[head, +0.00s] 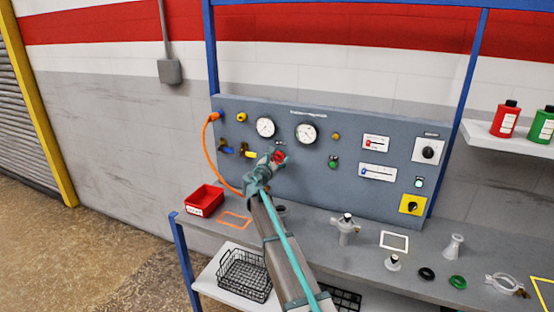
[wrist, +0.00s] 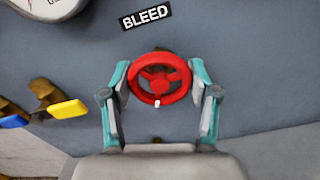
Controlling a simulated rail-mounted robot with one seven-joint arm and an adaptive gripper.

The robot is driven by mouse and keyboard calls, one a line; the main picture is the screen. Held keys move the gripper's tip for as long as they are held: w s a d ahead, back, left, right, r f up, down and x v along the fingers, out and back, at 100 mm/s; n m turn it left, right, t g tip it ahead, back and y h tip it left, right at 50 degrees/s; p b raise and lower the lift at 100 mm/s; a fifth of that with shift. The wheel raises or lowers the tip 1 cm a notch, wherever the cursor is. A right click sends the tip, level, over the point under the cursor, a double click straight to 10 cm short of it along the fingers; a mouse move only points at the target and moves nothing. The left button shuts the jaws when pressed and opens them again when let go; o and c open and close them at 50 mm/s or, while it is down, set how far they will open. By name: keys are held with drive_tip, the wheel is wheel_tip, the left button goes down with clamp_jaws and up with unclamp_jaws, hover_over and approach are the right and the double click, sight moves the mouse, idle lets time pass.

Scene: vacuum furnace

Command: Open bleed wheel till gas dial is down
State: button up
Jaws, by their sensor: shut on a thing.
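The red bleed wheel (wrist: 160,79) sits on the grey panel under a BLEED label (wrist: 146,17). A white mark is on its lower rim. My gripper (wrist: 160,85) has one finger on each side of the wheel's rim and is shut on it. In the head view the wheel (head: 278,157) is partly hidden by my gripper (head: 276,159). Two round dials show above it: a left dial (head: 265,127) and a right dial (head: 307,133). Their needles are too small to read, and I cannot tell which is the gas dial.
A yellow-handled valve (wrist: 68,110) and a blue-handled valve (wrist: 13,121) are left of the wheel. An orange hose (head: 208,155) hangs at the panel's left. The bench below holds a red bin (head: 204,200), a metal fitting (head: 347,228) and several small parts.

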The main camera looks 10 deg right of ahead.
drive_tip(key=o, duration=1.2)
drive_tip(key=v, duration=1.2)
drive_tip(key=shift+s, duration=0.1)
